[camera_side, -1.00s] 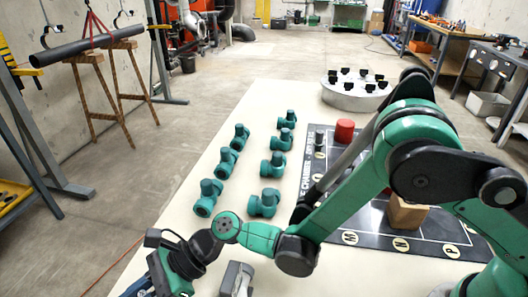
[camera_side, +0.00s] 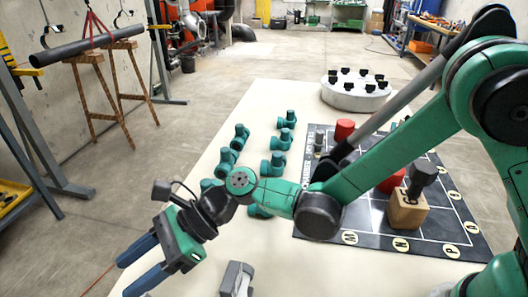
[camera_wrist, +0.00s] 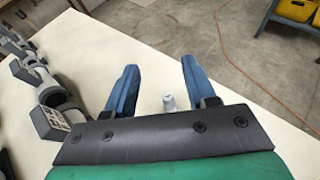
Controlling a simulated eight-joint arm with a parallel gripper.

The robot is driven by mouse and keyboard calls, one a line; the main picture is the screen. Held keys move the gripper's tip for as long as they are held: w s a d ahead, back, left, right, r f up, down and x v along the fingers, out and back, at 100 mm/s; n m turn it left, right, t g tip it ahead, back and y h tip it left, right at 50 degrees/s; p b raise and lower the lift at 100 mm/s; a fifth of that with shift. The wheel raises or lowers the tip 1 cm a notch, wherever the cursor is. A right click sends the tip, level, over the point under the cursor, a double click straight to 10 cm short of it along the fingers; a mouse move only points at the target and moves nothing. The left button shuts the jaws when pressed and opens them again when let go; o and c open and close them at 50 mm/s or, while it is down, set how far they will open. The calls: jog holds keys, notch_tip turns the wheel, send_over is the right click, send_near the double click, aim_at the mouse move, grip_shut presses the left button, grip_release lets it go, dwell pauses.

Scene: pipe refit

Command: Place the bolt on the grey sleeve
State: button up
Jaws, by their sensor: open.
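A dark grey bolt-like piece with a wide head (camera_side: 422,178) stands upright on a wooden block (camera_side: 405,211) on the black marked mat. I take it for the bolt, though I cannot be sure. A small grey upright piece (camera_side: 318,140) stands at the mat's far left corner; I cannot tell whether it is the grey sleeve. My gripper (camera_side: 126,275) is open and empty at the left front, its blue fingers pointing down-left, far from the block. In the wrist view my gripper (camera_wrist: 160,66) is open, with a small pale grey piece (camera_wrist: 168,102) visible between the fingers.
Several teal pipe elbows (camera_side: 276,165) stand in rows left of the mat (camera_side: 350,222). Red cylinders (camera_side: 344,129) stand on the mat. A round white stand (camera_side: 355,98) with black holders is behind. A grey metal piece (camera_side: 238,279) lies at the table's front.

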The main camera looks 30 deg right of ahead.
jog(key=d+r+n+t+h, duration=0.2)
jog(key=d+n, duration=0.4)
jog(key=d, duration=0.6)
jog(key=d+r+n+t+h, duration=0.3)
jog(key=d+n+h, duration=0.3)
jog(key=d, duration=0.6)
jog(key=shift+w+d+r+n+t+h, duration=0.25)
jog(key=shift+w+r+n+t+h, duration=0.1)
jog(key=shift+t+h, duration=0.15)
jog(key=shift+o, duration=0.4)
jog(key=s+d+f+n+t+h, duration=0.1)
jog(key=s+d+n+h, duration=0.3)
jog(key=d, duration=0.5)
jog(key=shift+d+n, duration=0.15)
jog(key=shift+n, duration=0.6)
